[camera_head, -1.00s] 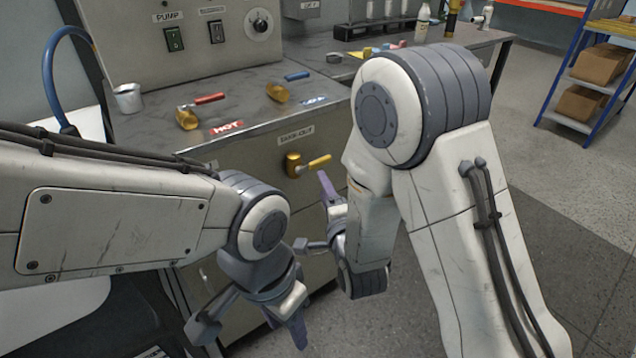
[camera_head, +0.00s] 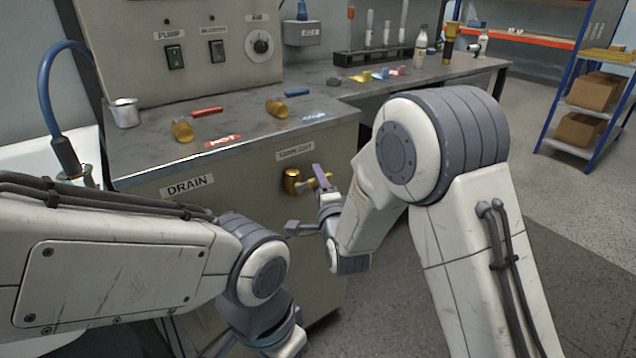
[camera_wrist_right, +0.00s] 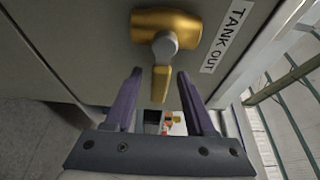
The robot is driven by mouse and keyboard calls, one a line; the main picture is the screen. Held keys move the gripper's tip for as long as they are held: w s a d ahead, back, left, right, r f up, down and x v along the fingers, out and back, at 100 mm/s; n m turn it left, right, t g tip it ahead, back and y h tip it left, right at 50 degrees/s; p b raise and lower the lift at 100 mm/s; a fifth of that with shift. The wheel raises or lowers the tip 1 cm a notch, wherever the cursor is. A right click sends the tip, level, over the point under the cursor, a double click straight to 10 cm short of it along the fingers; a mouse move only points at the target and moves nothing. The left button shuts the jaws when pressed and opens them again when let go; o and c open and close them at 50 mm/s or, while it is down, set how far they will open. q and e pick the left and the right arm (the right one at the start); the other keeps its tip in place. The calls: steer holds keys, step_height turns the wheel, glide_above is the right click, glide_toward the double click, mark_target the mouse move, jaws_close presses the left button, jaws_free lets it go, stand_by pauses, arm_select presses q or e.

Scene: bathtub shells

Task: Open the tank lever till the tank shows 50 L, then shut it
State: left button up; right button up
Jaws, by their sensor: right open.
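The tank lever is a yellow handle on a brass valve (camera_head: 291,181) under the TANK OUT label on the cabinet front. It points sideways to the right in the head view. My right gripper (camera_head: 305,198) is open at the lever. In the right wrist view the brass valve (camera_wrist_right: 165,28) is just ahead, and the yellow lever (camera_wrist_right: 160,82) lies between the two open fingers (camera_wrist_right: 158,80), with gaps on both sides. My left wrist (camera_head: 265,325) is low at the bottom edge; its fingers are mostly cut off. No tank volume reading shows.
HOT (camera_head: 222,140) and COLD (camera_head: 314,116) labels lie by red- and blue-handled valves on the counter. A metal cup (camera_head: 125,113) stands at the left. A control panel (camera_head: 180,45) is behind. A DRAIN label (camera_head: 187,186) is on the cabinet front. Shelving stands at right.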

steer(key=shift+w, duration=0.35)
jaws_close()
steer(key=shift+a, duration=0.1)
stand_by(1.1)
